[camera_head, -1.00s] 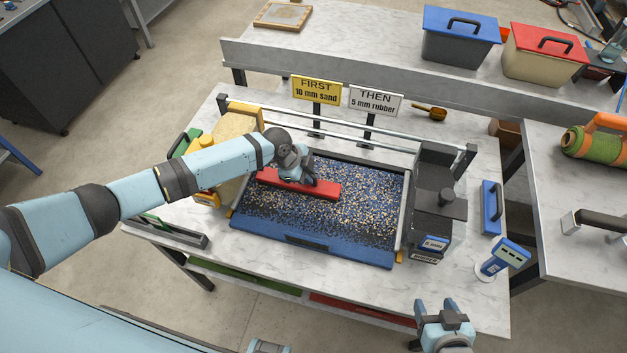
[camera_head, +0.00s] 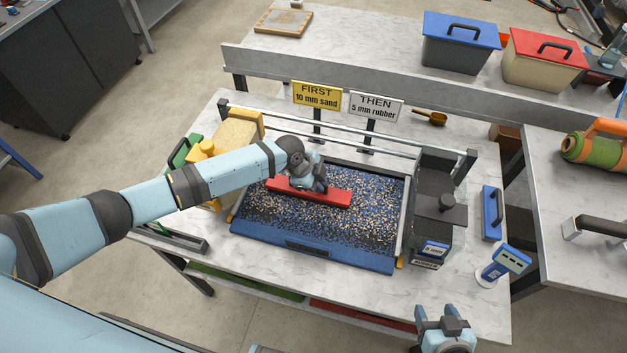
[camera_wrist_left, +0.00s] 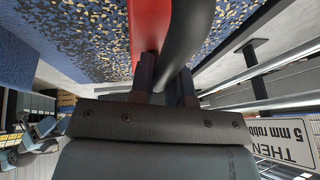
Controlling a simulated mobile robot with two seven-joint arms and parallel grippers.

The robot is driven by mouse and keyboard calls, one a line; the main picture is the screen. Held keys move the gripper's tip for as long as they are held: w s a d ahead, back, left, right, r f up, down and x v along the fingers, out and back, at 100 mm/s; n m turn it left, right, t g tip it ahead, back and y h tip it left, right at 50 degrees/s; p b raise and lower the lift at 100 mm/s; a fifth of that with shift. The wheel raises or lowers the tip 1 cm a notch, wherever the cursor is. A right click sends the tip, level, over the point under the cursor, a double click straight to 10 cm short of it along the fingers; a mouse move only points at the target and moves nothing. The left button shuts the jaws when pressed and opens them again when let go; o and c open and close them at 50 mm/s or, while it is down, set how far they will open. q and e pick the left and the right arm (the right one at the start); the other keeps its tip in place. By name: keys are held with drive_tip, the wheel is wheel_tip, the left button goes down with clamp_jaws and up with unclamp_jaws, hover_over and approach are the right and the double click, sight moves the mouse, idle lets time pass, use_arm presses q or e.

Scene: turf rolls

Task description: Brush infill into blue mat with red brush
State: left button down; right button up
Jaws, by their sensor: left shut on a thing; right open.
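The blue mat (camera_head: 285,237) lies in a frame on the marble-topped table, its surface speckled with tan and dark infill. It also shows in the left wrist view (camera_wrist_left: 60,42). The red brush (camera_head: 340,200) lies across the mat's far part. My left gripper (camera_head: 305,188) is shut on the brush; in the left wrist view its fingers (camera_wrist_left: 162,85) close on the black handle (camera_wrist_left: 188,28) beside the red body (camera_wrist_left: 148,25). The brush's bristles are hidden. My right gripper (camera_head: 442,318) is open and empty at the table's front right edge.
A yellow sign (camera_head: 317,95) and a white sign (camera_head: 375,104) stand behind the mat. A sand-coloured hopper (camera_head: 234,138) is at the left and a dark hopper (camera_head: 440,190) at the right.

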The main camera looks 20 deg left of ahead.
use_arm(q)
drive_tip(key=shift+a, duration=0.1)
drive_tip(key=shift+a, duration=1.55)
drive_tip(key=shift+d, duration=2.75)
drive_tip(key=shift+d+b, duration=0.45)
drive_tip(key=shift+d, duration=4.8)
drive_tip(key=shift+a, duration=0.1)
